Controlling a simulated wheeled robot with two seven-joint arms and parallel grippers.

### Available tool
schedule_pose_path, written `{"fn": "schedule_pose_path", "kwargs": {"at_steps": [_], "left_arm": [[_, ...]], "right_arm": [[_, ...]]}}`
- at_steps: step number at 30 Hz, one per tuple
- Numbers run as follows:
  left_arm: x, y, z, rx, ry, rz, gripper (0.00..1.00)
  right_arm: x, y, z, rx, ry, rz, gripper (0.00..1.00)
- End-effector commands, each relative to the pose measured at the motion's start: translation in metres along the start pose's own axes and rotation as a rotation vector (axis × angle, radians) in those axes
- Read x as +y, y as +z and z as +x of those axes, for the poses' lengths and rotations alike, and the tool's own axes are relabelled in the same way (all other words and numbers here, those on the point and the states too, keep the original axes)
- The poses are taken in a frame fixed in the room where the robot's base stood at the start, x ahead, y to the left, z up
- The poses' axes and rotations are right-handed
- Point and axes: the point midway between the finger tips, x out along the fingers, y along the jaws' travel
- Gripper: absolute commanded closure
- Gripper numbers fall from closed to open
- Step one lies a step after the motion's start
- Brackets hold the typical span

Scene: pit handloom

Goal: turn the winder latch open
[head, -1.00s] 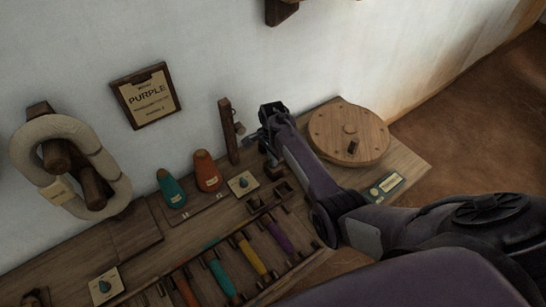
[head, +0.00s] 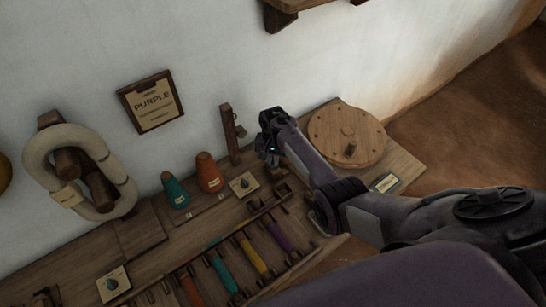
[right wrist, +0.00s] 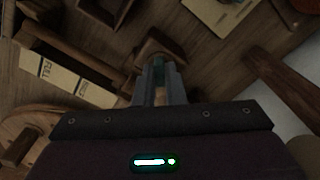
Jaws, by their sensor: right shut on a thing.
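My right gripper (right wrist: 161,84) is shut on a small wooden piece (right wrist: 156,52) in the right wrist view. This piece appears to be the winder latch, and the fingers hide part of it. In the head view my right gripper (head: 268,152) is low over the bench, just right of an upright wooden post (head: 230,136) and left of the round wooden disc (head: 345,138). The held piece cannot be made out there, as the gripper and arm cover it. My left gripper is not in view.
Orange (head: 209,172) and teal (head: 175,190) cones stand left of the post. A rack with coloured bobbins (head: 252,256) lies in front. A white yarn hank (head: 40,150) hangs at left. A strip marked FULL (right wrist: 62,75) lies near the gripper.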

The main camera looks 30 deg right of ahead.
Motion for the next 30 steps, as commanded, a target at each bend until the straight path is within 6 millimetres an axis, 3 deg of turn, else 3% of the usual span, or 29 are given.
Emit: {"fn": "schedule_pose_path", "kwargs": {"at_steps": [18,30], "left_arm": [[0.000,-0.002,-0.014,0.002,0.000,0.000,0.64],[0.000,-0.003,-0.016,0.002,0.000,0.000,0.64]], "right_arm": [[0.000,-0.002,-0.002,0.002,0.001,-0.571,1.00],[0.000,-0.001,-0.001,0.003,0.000,-0.807,1.00]]}}
